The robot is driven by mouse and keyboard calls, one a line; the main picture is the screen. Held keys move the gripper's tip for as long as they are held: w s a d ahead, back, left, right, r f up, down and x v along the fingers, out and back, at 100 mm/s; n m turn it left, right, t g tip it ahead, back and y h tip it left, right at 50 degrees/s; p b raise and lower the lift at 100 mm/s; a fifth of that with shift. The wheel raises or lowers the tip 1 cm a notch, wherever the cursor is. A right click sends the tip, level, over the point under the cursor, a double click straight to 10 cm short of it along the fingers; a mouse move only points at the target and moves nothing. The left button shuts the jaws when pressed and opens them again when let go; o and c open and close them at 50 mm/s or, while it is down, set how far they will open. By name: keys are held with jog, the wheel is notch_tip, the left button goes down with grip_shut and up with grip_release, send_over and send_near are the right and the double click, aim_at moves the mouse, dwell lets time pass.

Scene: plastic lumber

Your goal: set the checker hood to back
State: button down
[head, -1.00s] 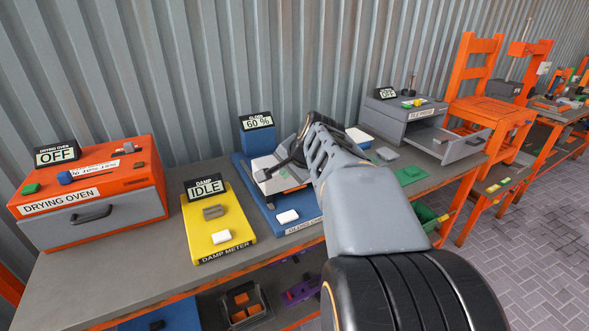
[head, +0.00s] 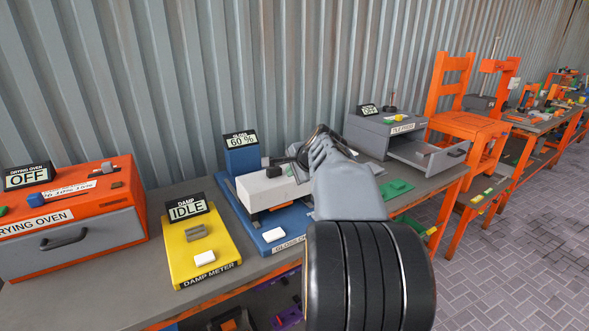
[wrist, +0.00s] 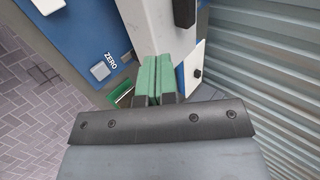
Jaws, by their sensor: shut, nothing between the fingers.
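The gloss checker has a blue base (head: 230,190) and a display post (head: 241,157) reading 60 %. Its white checker hood (head: 285,190) is a long block with a dark knob (head: 272,171) on top, lying across the base. In the wrist view, a pale block that looks like the hood (wrist: 150,25) lies just beyond my fingers, with a dark knob (wrist: 184,10) on it. My gripper (wrist: 157,75) is shut and empty, its green pads together. In the head view, my gripper is at the hood's right end, and my arm hides that end. Whether they touch is unclear.
A ZERO button (wrist: 100,71) is beside my fingers in the wrist view. The yellow damp meter (head: 180,255) and orange drying oven (head: 75,225) stand to the left. A grey machine with an open drawer (head: 428,155) stands to the right.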

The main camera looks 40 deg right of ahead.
aim_at(276, 174)
jog(key=x, duration=0.6)
jog(key=shift+w+f, duration=0.2)
jog(key=shift+f, duration=0.05)
jog(key=shift+w+d+r, duration=0.1)
jog(key=shift+w+r, duration=0.05)
jog(key=shift+w, duration=0.95)
jog(key=shift+w+d+p, duration=0.1)
jog(key=shift+w+p, duration=0.3)
jog(key=shift+w, duration=0.45)
